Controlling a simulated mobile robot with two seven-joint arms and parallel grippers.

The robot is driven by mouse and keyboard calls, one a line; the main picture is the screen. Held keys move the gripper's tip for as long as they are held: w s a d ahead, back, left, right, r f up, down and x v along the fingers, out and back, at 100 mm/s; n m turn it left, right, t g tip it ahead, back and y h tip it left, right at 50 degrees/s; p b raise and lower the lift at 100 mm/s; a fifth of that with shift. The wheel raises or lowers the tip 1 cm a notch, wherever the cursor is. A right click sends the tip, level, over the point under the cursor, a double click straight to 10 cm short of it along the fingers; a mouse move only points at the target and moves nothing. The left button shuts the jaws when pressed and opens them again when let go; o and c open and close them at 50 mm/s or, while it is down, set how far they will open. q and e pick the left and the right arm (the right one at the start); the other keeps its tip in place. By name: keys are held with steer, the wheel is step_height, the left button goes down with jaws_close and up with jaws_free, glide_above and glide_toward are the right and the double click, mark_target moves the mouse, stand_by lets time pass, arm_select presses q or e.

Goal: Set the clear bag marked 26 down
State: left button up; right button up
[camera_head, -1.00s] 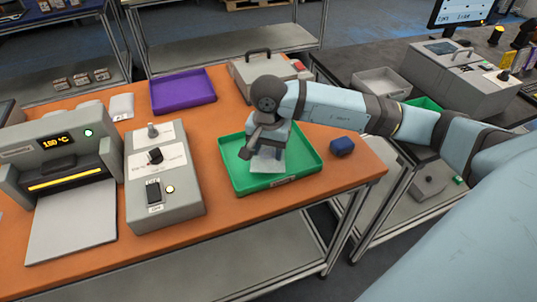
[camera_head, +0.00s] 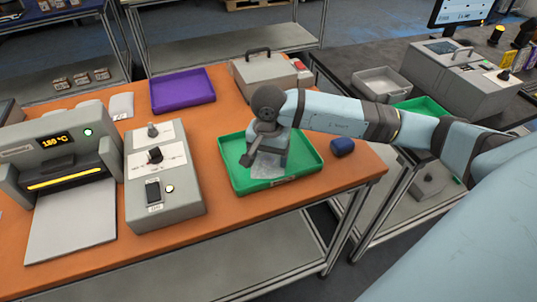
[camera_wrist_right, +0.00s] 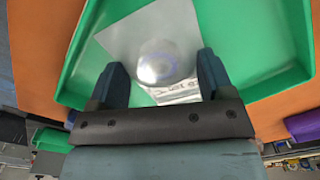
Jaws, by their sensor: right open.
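The clear bag (camera_head: 267,171) lies in the green tray (camera_head: 309,158) on the orange table. In the right wrist view the bag (camera_wrist_right: 125,38) is pale, with a shiny round bulge and a small printed label whose text I cannot read. My right gripper (camera_head: 266,163) points down into the tray over the bag. In the wrist view its two fingers are apart on either side of the bag's near part, and the gripper (camera_wrist_right: 161,68) is open. The gripper hides part of the bag in the head view. My left gripper is not in view.
A grey switch box (camera_head: 165,195) stands left of the tray, beside a heat sealer (camera_head: 62,160). A purple tray (camera_head: 183,91) and a grey lidded box (camera_head: 262,72) are behind. A small blue object (camera_head: 342,147) sits right of the tray. Bare table lies between the trays.

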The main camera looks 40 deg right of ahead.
mark_target(269, 158)
step_height(269, 158, up, 12)
steer(key=shift+r, duration=0.15)
stand_by(0.7)
